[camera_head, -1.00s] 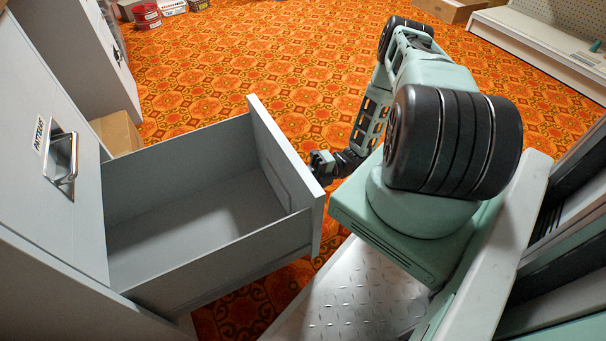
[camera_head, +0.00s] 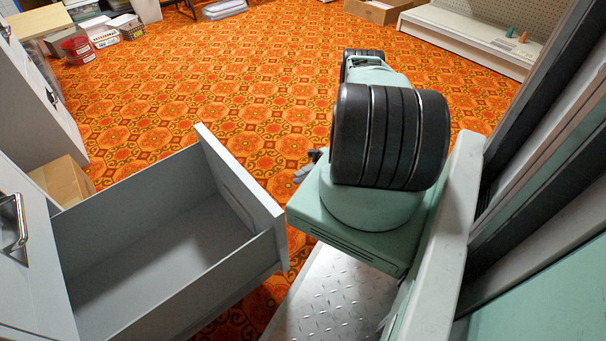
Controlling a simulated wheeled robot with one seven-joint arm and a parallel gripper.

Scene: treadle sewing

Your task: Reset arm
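My gripper (camera_head: 306,170) shows only as a small grey and dark piece at the left side of my arm, just beyond the front panel of the open drawer. Most of it is hidden behind my arm's shoulder, so I cannot tell whether it is open or shut. My arm (camera_head: 388,135) is folded ahead of my body, its big dark-banded joint nearest the camera. The grey drawer (camera_head: 150,245) is pulled well out of its cabinet and looks empty. A gap separates the gripper from the drawer front.
The grey cabinet (camera_head: 30,270) stands at left, with a cardboard box (camera_head: 62,182) beside it. Red tins (camera_head: 77,48) and small boxes lie at the far left. An open carton (camera_head: 375,11) and a white pegboard shelf (camera_head: 470,38) stand at the back. The patterned carpet between is clear.

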